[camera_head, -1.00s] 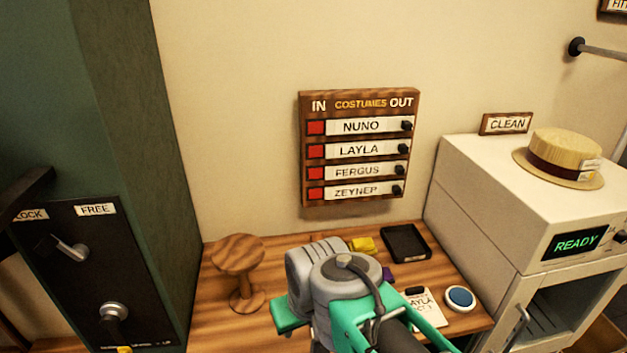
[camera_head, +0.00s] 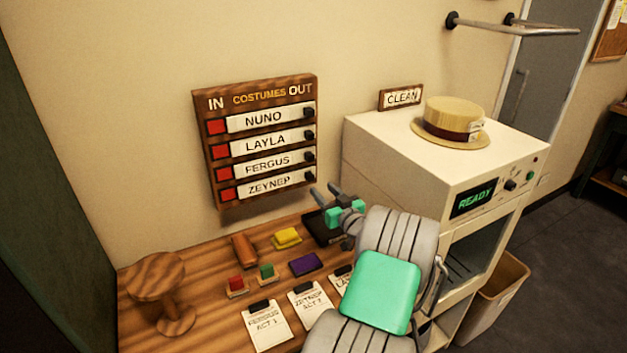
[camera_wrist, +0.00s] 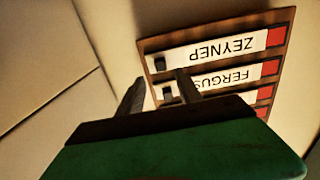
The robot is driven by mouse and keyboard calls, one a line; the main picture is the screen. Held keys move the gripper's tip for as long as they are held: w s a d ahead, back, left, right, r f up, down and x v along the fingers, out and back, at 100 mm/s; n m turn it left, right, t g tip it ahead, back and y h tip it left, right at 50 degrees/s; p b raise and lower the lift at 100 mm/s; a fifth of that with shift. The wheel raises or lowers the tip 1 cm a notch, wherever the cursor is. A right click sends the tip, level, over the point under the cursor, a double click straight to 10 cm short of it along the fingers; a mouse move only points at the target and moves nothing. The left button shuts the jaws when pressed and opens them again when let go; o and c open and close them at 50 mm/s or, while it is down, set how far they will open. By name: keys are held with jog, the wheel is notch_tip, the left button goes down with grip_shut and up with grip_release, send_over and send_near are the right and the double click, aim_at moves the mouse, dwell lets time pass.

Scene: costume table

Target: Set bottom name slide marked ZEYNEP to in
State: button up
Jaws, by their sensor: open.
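The wooden COSTUMES board (camera_head: 262,139) hangs on the wall with IN at left and OUT at right. Its bottom slide, marked ZEYNEP (camera_head: 270,184), has its black knob (camera_head: 311,175) at the OUT end, and a red square shows at the IN end. The other slides' knobs are also at the OUT end. My gripper (camera_head: 325,190) is open and empty, just below and right of the ZEYNEP knob. In the wrist view the board is upside down; the ZEYNEP slide (camera_wrist: 222,50) and its knob (camera_wrist: 160,64) lie beyond my open fingers (camera_wrist: 160,92), apart from them.
The white cabinet (camera_head: 390,160) with a READY display and straw hat (camera_head: 452,120) stands close at right. Below, the wooden table (camera_head: 215,325) holds a round stand (camera_head: 158,280), name cards, coloured blocks and a black tray (camera_head: 318,228).

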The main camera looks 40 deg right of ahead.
aim_at(312, 178)
jog(key=p+x, duration=0.2)
jog(key=x, duration=0.5)
jog(key=shift+w, duration=0.1)
jog(key=shift+a, duration=0.1)
grip_shut()
dwell(1.0)
